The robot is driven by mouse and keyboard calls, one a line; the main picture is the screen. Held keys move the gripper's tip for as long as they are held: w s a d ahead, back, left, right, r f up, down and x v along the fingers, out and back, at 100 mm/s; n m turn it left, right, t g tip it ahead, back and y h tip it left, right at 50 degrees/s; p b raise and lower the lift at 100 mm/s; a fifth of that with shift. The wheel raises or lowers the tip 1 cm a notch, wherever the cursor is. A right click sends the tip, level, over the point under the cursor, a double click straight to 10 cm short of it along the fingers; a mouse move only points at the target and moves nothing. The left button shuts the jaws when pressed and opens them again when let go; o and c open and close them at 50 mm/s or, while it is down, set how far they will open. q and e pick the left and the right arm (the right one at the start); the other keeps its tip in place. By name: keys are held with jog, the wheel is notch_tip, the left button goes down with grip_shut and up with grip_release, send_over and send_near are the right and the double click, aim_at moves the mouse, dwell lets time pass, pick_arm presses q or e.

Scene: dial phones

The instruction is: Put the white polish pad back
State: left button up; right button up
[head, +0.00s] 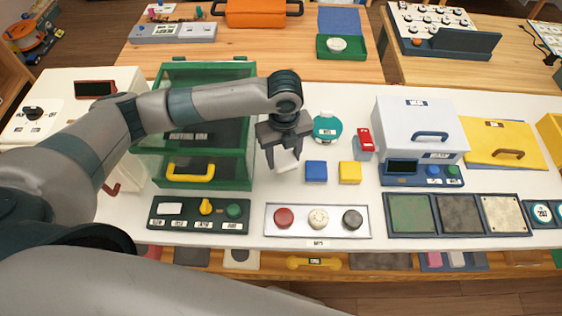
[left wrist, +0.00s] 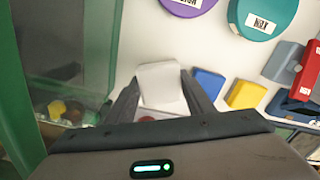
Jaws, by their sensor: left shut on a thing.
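My left gripper (head: 286,160) is shut on the white polish pad (head: 287,163), a small white block. In the left wrist view the white pad (left wrist: 160,84) sits between the two fingers of the left gripper (left wrist: 162,92). It is over the white table, left of a blue block (head: 316,171) and a yellow block (head: 349,172); I cannot tell whether it touches the table. A pale tray (head: 275,230) at the front holds red, cream and black round pieces. My right gripper is not in view.
A green clear-walled cabinet (head: 210,68) with a yellow handle stands close left of the gripper. A teal tin (head: 327,127), a red-topped block (head: 364,142) and a white box (head: 415,115) stand right. A purple tin (left wrist: 185,5) shows in the left wrist view.

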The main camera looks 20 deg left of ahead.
aim_at(281, 165)
pick_arm(q)
jog(key=shift+s+a+f, duration=0.2)
jog(key=shift+s+f, duration=0.05)
jog(key=shift+s, duration=0.1)
jog(key=shift+f, duration=0.1)
notch_tip(281, 165, down, 2)
jog(key=shift+f+p, duration=0.25)
jog(key=shift+p, duration=0.5)
jog(key=shift+f, duration=0.65)
jog(key=shift+f, duration=0.1)
jog(key=o, duration=1)
